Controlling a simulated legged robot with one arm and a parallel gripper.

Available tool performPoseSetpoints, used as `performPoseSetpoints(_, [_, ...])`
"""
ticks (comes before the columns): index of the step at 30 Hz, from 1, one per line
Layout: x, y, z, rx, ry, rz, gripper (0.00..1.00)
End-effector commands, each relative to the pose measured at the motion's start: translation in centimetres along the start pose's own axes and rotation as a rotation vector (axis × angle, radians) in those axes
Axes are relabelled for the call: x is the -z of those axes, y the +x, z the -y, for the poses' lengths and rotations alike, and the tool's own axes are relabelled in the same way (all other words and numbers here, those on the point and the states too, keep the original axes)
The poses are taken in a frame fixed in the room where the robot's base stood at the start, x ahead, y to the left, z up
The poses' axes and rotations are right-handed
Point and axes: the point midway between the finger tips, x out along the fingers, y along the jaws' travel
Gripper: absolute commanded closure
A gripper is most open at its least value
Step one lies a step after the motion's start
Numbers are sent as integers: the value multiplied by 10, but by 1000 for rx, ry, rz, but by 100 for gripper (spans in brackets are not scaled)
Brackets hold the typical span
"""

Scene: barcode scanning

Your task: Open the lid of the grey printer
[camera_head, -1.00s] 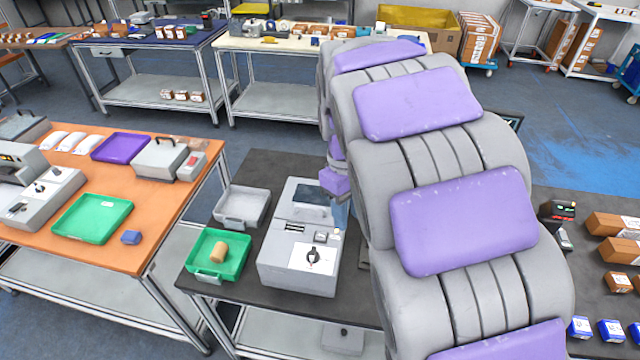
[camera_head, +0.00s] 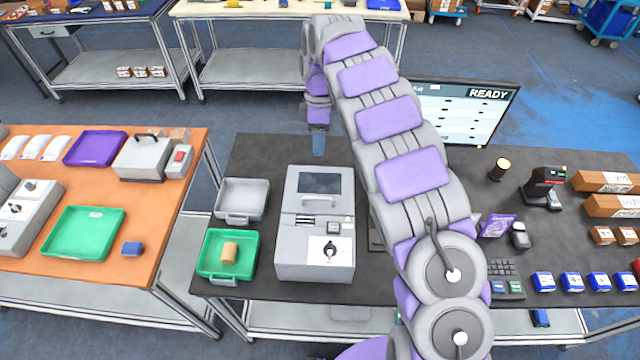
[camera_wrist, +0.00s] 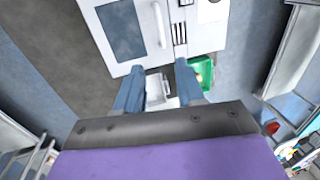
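The grey printer (camera_head: 298,262) stands on the dark table in the head view. Its lid carries a dark window (camera_head: 319,183) and a pale handle (camera_head: 319,211), and looks closed. A knob (camera_head: 330,250) sits on its front panel. My gripper (camera_head: 318,145) is above and beyond the printer's far edge, pointing down. In the wrist view my gripper (camera_wrist: 155,72) has its two blue fingers apart with nothing held. The printer (camera_wrist: 215,38) fills the top of that view, with its handle (camera_wrist: 159,25) ahead of the fingertips.
A grey tray (camera_head: 259,183) and a green tray (camera_head: 206,268) with a tan object lie left of the printer. A monitor (camera_head: 470,115) reading READY, a scanner (camera_head: 541,190) and several boxes stand to the right. My arm crosses just right of the printer.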

Motion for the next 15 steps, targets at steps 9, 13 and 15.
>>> performPoseSetpoints(9, [8, 33, 0, 3, 0, 8, 62])
performPoseSetpoints(13, [8, 58, 0, 7, 1, 9, 62])
performPoseSetpoints(15, [9, 72, 0, 4, 0, 9, 62])
